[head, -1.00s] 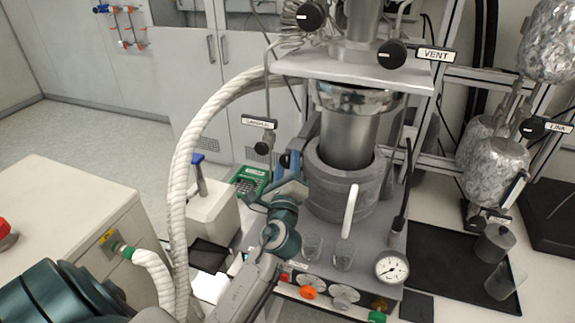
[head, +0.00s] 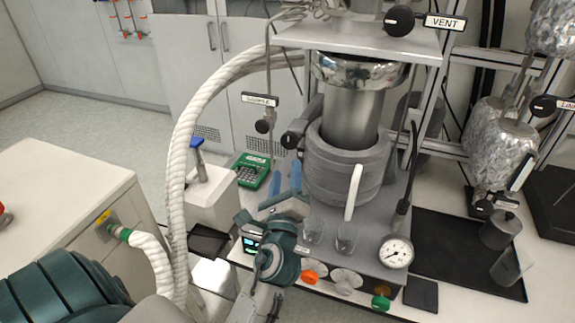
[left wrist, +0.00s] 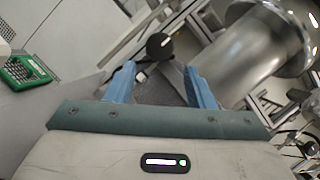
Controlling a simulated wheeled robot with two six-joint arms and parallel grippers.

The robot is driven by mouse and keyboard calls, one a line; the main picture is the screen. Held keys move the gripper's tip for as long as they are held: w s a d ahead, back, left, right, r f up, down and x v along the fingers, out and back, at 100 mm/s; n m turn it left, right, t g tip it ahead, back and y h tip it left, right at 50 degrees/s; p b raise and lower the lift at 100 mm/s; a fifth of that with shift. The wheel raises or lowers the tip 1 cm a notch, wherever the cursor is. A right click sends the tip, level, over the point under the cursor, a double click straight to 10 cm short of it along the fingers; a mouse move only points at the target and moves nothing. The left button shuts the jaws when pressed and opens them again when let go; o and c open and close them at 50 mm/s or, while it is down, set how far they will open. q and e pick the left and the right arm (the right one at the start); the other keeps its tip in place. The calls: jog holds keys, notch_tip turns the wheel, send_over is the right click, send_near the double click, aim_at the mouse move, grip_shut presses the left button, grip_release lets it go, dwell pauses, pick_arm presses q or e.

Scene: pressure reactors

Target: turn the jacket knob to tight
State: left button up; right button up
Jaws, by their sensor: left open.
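A black round knob (head: 291,140) sits at the left side of the grey jacket (head: 335,175) around the steel vessel; I read no label on it. My left gripper (head: 284,177) has blue fingers, spread apart and empty. In the head view it is just below and in front of this knob, fingers pointing towards it. In the left wrist view a black knob with a white mark (left wrist: 158,46) shows beyond and between the open fingertips (left wrist: 159,72), apart from them. It seems to be the same knob. My right gripper is out of view.
A knob labelled SAMPLE (head: 263,126) hangs left of the jacket and a VENT knob (head: 399,20) is above. Glass beakers (head: 346,238), a pressure gauge (head: 396,252) and coloured valves (head: 314,273) stand in front. A thick white hose (head: 180,180) arches at left.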

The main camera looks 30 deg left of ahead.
pick_arm(q)
jog(key=shift+v, duration=0.95)
